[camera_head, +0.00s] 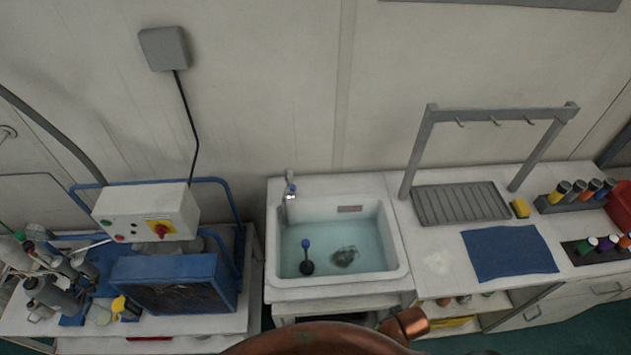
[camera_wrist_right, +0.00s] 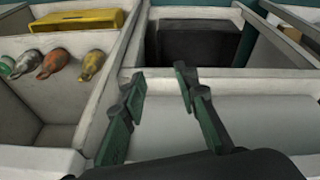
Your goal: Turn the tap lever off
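The tap (camera_head: 289,193) stands at the back left corner of the white sink (camera_head: 400,262). It has a grey upper part and a small blue mark. Its lever is too small for me to tell its exact position. The sink holds water, with a dark blue-topped plunger-like object (camera_head: 306,262) and a murky patch in it. My right gripper (camera_wrist_right: 158,80) shows only in the right wrist view. Its green-padded fingers are apart with nothing between them. The tap is not in that view. My left gripper is not in view.
A copper-coloured rounded object (camera_head: 310,343) fills the bottom middle of the head view. A control box (camera_head: 148,210) and blue machine stand left of the sink. A drying rack (camera_head: 460,203) and blue cloth (camera_head: 508,252) are right. Compartments with bottles (camera_wrist_right: 55,62) lie near my right gripper.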

